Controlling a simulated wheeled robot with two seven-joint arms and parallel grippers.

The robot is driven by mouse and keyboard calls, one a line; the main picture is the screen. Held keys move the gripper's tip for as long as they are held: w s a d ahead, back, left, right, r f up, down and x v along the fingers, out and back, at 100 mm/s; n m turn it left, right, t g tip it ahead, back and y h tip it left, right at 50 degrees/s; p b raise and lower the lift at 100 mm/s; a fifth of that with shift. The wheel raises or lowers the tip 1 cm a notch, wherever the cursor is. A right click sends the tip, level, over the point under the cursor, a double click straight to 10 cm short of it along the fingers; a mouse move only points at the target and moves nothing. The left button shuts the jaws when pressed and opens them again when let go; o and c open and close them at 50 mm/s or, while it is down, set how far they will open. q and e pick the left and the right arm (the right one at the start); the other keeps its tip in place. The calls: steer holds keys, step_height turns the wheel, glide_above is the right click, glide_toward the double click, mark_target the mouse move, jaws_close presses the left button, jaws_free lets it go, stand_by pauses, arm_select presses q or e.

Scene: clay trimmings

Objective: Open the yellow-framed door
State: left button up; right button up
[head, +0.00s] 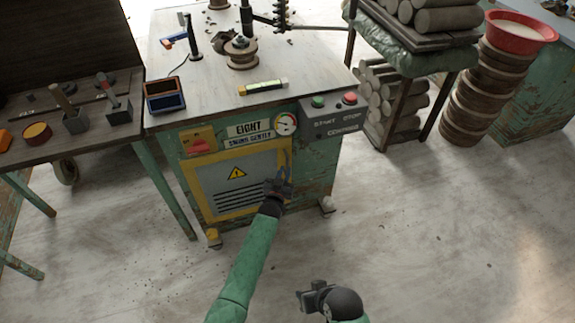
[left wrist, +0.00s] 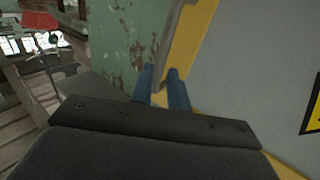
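The yellow-framed door (head: 212,200) is a grey panel with a warning triangle and vent slots, low on the front of the green cabinet. It looks closed. My left gripper (head: 284,172) is at the door's right edge. In the left wrist view its two blue fingertips (left wrist: 161,80) are a small gap apart, over the yellow frame (left wrist: 190,45) beside the chipped green cabinet side. I cannot tell whether a handle or edge is between them. My right gripper (head: 308,296) is low in the head view, away from the door; its finger opening is unclear.
A START/STOP box (head: 334,117) juts out at the right. A tool bench (head: 70,140) stands left.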

mark_target(287, 166)
arm_select(q)
steer(key=shift+x, duration=2.1)
steer(key=shift+c, duration=0.3)
jaws_close()
